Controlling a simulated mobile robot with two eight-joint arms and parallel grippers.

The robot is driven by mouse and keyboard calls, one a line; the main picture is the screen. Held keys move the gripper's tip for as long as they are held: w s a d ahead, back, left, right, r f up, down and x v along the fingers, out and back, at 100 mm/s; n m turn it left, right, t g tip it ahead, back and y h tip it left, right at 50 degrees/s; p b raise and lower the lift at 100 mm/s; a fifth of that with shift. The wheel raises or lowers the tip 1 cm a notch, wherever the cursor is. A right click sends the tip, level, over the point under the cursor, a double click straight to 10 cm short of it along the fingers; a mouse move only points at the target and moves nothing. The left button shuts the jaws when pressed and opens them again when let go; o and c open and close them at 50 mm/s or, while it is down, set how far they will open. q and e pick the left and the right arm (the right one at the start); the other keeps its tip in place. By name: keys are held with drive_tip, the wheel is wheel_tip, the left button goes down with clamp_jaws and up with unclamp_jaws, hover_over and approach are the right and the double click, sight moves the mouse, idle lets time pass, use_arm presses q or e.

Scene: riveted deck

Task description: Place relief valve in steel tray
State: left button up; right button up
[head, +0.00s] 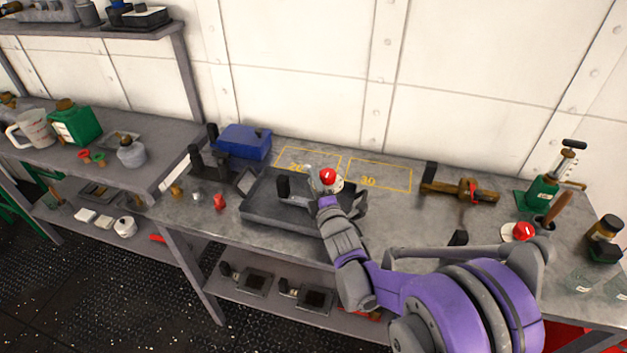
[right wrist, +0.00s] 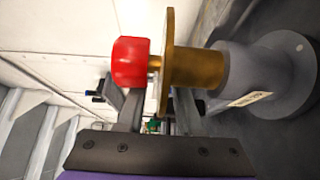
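The relief valve has a red knob, a brass flange and collar and a grey body. In the head view its red knob (head: 327,175) shows above the back right of the dark steel tray (head: 262,214), and my wrist hides its lower part. In the right wrist view the valve (right wrist: 192,68) lies across the picture, its grey body towards a dark grey surface at the right. My right gripper (right wrist: 158,112) is at the brass flange, one finger on each side of it. A gap shows beside the left finger; whether the fingers press on it is unclear. My left gripper is out of view.
Yellow marked rectangles (head: 380,174) lie behind the tray. A blue box (head: 244,141) stands at its back left. A lower shelf runs beneath.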

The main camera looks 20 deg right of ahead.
drive_tip(key=shift+s+r, duration=0.15)
drive_tip(key=shift+r, duration=0.05)
drive_tip(key=s, duration=1.1)
drive_tip(key=shift+s+b, duration=0.35)
drive_tip(key=shift+b, duration=0.05)
drive_tip(key=s+f+m+g, duration=0.1)
drive_tip(key=s+m, duration=0.1)
drive_tip(key=m, duration=0.1)
drive_tip(key=s+f+m+g, duration=0.2)
drive_tip(key=s+f+m+g+h, duration=0.1)
drive_tip(key=s+m+g, duration=0.1)
drive_tip(key=m, duration=0.1)
drive_tip(key=shift+s+d+f+m, duration=0.25)
drive_tip(key=shift+s+m, duration=0.05)
drive_tip(key=s+a+f+m+g, duration=0.1)
drive_tip(key=s+m+g, duration=0.3)
drive_tip(key=s, duration=0.4)
drive_tip(key=s+a+f+m+g+y, duration=0.1)
drive_tip(key=s+f+m+g, duration=0.3)
drive_tip(key=s, duration=0.4)
drive_tip(key=shift+s+a+f+m, duration=0.15)
drive_tip(key=shift+s+a+m, duration=0.1)
drive_tip(key=shift+a+m, duration=0.35)
